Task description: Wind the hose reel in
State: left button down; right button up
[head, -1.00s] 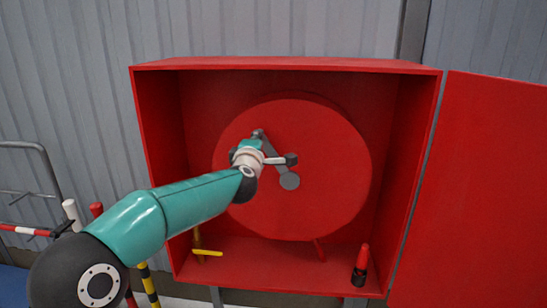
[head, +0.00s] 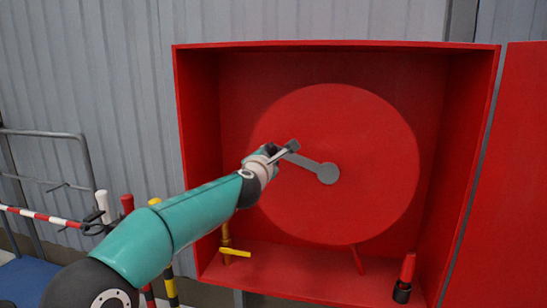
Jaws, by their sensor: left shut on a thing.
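The red hose reel (head: 370,130) is a large round disc inside an open red cabinet (head: 335,46). A grey crank (head: 310,164) runs from the hub at the disc's middle up and to the left. My left gripper (head: 284,151) is at the crank's outer end and is shut on its handle; the gripper hides most of the handle. A short length of red hose (head: 357,260) shows below the disc. A red and black nozzle (head: 404,279) stands upright at the cabinet's lower right. My right gripper is out of view.
A yellow valve lever (head: 235,252) is at the cabinet's lower left. The open red door (head: 505,190) stands at the right. Posts (head: 127,204) and a metal rail (head: 45,133) with a red-white bar are at the left. The space before the disc's right half is clear.

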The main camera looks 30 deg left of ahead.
pick_arm(q)
jog(key=shift+d+f, duration=0.1)
jog(key=c, duration=1)
grip_release()
jog(key=shift+s, duration=0.1)
jog(key=v, duration=1.1)
jog(key=shift+s+d, duration=0.1)
jog(key=shift+s, duration=0.25)
